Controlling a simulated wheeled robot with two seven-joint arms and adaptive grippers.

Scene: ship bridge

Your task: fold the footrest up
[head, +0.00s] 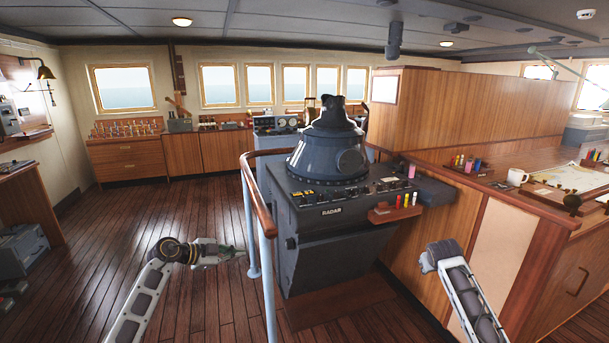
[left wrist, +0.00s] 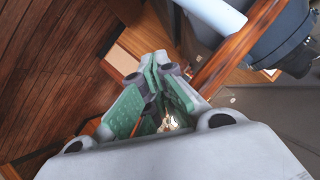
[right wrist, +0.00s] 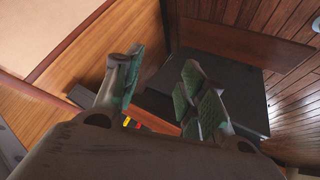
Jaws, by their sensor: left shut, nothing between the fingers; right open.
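The footrest (head: 338,304) looks like a flat reddish-brown wooden board low at the front foot of the dark radar console (head: 335,245). It appears to lie down, close to the floor. A reddish-brown board (right wrist: 245,43), likely the footrest, shows beside the dark console (right wrist: 245,90) in the right wrist view. My left gripper (head: 238,253) is shut and empty, left of the console near the blue rail post; its fingers (left wrist: 156,75) meet in the left wrist view. My right gripper (right wrist: 160,90) is open and empty; its wrist hides the fingers in the head view.
A wooden handrail (head: 255,195) on pale blue posts (head: 269,290) stands left of the console. A small marker rack (head: 395,213) juts from the console's right front. The wooden chart desk (head: 530,255) bounds the right side. Floor (head: 190,290) is open at left.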

